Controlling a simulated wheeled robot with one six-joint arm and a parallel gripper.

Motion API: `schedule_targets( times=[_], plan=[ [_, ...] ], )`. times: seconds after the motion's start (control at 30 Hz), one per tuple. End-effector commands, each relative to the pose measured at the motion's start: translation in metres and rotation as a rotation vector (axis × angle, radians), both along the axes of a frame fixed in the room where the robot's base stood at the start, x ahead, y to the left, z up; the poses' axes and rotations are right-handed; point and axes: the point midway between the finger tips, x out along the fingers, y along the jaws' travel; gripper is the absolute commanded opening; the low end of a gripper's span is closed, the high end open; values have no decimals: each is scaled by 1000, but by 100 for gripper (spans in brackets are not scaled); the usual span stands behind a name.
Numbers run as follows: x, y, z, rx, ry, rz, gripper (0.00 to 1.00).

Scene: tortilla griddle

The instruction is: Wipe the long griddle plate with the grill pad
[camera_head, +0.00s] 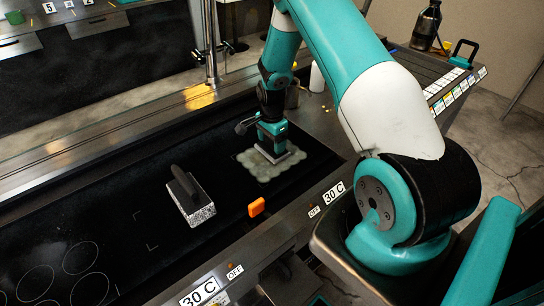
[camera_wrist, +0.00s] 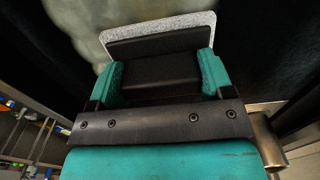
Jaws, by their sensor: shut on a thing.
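My gripper (camera_head: 272,143) is over the right part of the long black griddle plate (camera_head: 110,215), shut on the grill pad (camera_head: 281,157). The pad shows as a light grey slab low at the plate. In the wrist view, my teal fingers (camera_wrist: 161,78) clasp its black holder from both sides, and its speckled grey edge (camera_wrist: 165,24) shows beyond. A pale, blotchy patch (camera_head: 262,174) lies on the plate under and around the pad. I cannot tell whether the pad touches the plate; its underside is hidden.
A speckled grey block with a black upright handle (camera_head: 189,204) stands on the plate to the left. A small orange piece (camera_head: 256,207) lies near the front edge. A dark bottle (camera_head: 426,27) stands at the back right. White circles mark the plate's left end, which is clear.

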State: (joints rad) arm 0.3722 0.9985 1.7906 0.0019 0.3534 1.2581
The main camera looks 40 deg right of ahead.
Motion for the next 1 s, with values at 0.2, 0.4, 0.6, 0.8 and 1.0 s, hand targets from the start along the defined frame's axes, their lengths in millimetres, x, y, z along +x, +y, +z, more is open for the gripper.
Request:
schedule_targets(
  times=[0.2, 0.4, 0.6, 0.8, 1.0],
  plan=[
    [-3, 1, -4, 6, 11, 4, 49],
    [-1, -1, -4, 5, 8, 3, 48],
    [-3, 6, -2, 4, 5, 5, 48],
    [-12, 26, 1, 4, 4, 6, 48],
    [-19, 42, 2, 3, 3, 5, 48]
  ],
)
